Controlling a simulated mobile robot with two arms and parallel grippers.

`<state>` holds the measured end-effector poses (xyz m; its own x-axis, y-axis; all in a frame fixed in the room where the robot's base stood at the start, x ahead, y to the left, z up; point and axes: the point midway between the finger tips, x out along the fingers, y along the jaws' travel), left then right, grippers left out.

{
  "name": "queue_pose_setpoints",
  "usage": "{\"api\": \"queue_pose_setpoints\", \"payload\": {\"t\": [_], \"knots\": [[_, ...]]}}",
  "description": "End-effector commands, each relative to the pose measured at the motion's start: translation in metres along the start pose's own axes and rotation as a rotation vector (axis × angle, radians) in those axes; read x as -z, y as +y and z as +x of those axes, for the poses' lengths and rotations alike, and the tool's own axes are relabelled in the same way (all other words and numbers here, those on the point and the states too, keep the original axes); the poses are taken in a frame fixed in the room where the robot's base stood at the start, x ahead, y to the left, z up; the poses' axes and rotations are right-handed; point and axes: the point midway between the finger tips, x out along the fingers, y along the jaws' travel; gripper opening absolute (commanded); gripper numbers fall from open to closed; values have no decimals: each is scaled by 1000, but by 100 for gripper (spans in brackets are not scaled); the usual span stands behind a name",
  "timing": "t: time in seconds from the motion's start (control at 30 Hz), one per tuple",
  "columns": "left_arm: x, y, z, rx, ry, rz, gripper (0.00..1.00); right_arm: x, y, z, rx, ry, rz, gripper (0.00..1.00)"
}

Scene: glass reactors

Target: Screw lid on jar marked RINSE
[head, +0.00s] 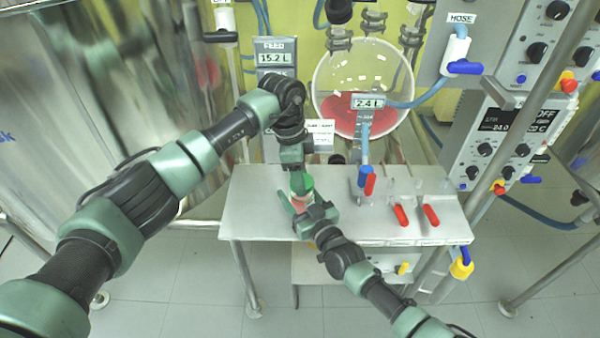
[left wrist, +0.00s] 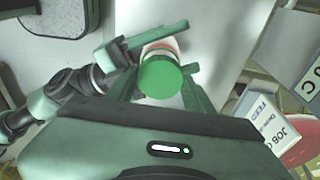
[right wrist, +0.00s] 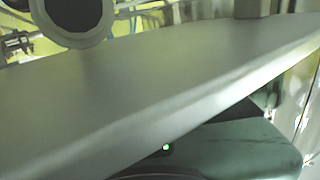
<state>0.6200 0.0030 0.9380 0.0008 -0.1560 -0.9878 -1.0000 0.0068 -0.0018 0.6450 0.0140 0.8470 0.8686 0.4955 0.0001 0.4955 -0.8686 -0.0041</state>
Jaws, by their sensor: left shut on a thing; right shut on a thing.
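A green lid (left wrist: 160,77) sits on top of a jar (left wrist: 164,46) with a white and red side in the left wrist view. The lid also shows in the head view (head: 305,182) above the left part of the steel table. My left gripper (left wrist: 160,88) comes from above and is shut on the lid, one finger on each side. My right gripper (head: 300,199) comes from the front and is shut on the jar below the lid. The jar's marking is not readable, and whether the lid is seated or threaded cannot be told. The right wrist view shows neither jar nor lid.
The steel table (head: 260,215) carries blue and red valve handles (head: 402,215) to the right of the jar. A round glass vessel (head: 362,80) with red liquid hangs behind. A large steel tank (head: 60,100) stands at the left. A control box (head: 505,140) is at the right.

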Motion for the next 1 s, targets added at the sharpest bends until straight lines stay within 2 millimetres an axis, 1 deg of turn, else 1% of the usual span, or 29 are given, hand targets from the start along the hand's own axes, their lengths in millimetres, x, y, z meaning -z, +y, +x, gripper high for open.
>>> {"api": "queue_pose_setpoints", "payload": {"t": [0.1,0.6,1.0], "knots": [[-1,0,5,-1,0,0,15,0,0,0,0,-1,0,0],[-1,0,6,-1,0,0,15,0,0,0,0,-1,0,0],[-2,0,13,-1,-1,-1,15,0,0,0,0,-1,0,0]]}}
